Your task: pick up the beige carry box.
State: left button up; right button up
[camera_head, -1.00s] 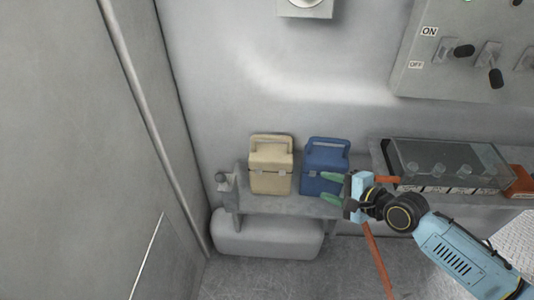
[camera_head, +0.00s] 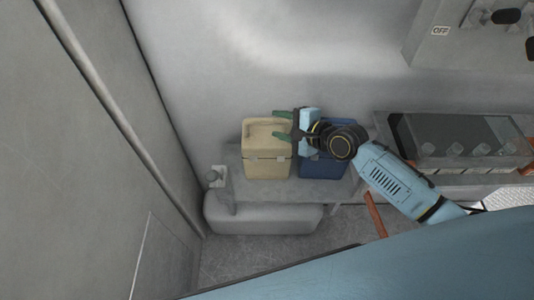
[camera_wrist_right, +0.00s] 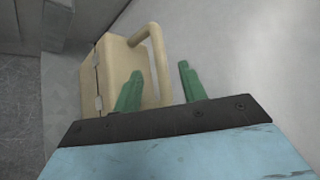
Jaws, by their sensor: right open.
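The beige carry box (camera_head: 266,160) stands upright on a grey shelf (camera_head: 318,192) against the back wall in the head view. Its handle is on top. My right gripper (camera_head: 282,125) is open and empty, with its green fingertips at the upper right of the box. In the right wrist view the box (camera_wrist_right: 93,85) is beyond the open right gripper (camera_wrist_right: 158,88). The box handle (camera_wrist_right: 155,55) shows between the two fingers, farther out. I cannot tell whether a finger touches the box. My left gripper is out of view.
A blue carry box (camera_head: 322,165) stands right of the beige one, partly behind my right arm. A glass-topped case (camera_head: 460,140) is farther right. A valve-like fitting (camera_head: 214,178) is at the shelf's left end. A grey rounded tank (camera_head: 265,217) sits below.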

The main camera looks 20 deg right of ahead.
aim_at(269, 121)
jog(key=b+x, duration=0.1)
jog(key=x, duration=0.3)
jog(key=shift+w+a, duration=0.2)
jog(key=shift+a, duration=0.05)
jog(key=shift+w+a+f, duration=0.15)
jog(key=shift+w, duration=0.1)
grip_shut()
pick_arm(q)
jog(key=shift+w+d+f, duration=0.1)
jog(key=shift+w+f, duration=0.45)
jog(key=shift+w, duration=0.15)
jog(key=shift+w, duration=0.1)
pick_arm(e)
jog(key=shift+w, duration=0.1)
